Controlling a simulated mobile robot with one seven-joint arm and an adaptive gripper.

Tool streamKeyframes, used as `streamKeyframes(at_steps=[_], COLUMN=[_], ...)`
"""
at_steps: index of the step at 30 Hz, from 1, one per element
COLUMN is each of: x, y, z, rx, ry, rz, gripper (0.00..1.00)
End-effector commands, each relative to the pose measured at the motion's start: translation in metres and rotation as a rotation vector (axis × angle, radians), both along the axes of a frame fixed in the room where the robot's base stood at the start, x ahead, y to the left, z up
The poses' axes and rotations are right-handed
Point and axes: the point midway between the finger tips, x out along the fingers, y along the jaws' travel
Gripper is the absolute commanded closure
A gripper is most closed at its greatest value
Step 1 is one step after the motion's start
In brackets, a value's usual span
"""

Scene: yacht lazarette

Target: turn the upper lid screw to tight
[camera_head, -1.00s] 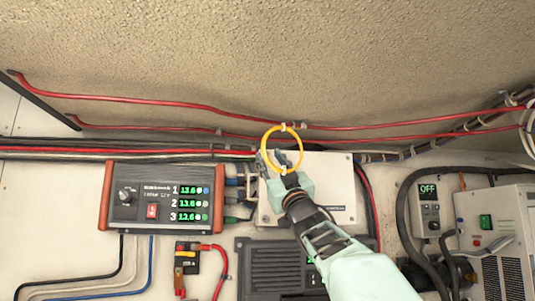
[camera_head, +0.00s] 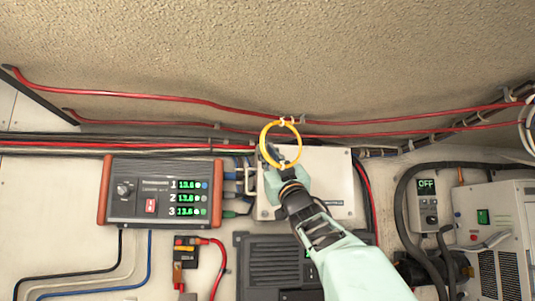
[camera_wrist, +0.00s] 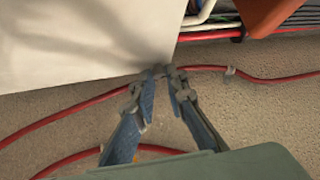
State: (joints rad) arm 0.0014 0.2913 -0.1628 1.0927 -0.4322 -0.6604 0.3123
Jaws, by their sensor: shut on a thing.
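The white box (camera_head: 325,180) is on the wall in the middle of the head view, its flat lid facing out. My gripper (camera_head: 271,158) is at its upper left corner and covers the upper lid screw there, so I cannot see how far that screw is turned. In the wrist view the fingertips (camera_wrist: 161,76) come together at the corner of the white lid (camera_wrist: 85,40). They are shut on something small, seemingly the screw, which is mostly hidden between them.
A yellow ring (camera_head: 264,135) appears around the fingers in the head view. Red cables (camera_head: 400,132) run above the box. A display unit (camera_head: 158,165) with red ends is at the left, and a grey finned unit (camera_head: 270,265) is below.

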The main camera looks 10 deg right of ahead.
Motion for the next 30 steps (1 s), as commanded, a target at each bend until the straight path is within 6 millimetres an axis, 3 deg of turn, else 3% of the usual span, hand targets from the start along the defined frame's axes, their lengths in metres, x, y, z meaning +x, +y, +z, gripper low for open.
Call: streamKeyframes(at_steps=[11,30], x=[0.000,0.000], y=[0.003,0.011], z=[-0.003,0.004], rx=[0.114,0.525], ry=[0.000,0.002], rz=[0.002,0.003], gripper=[1.00,1.00])
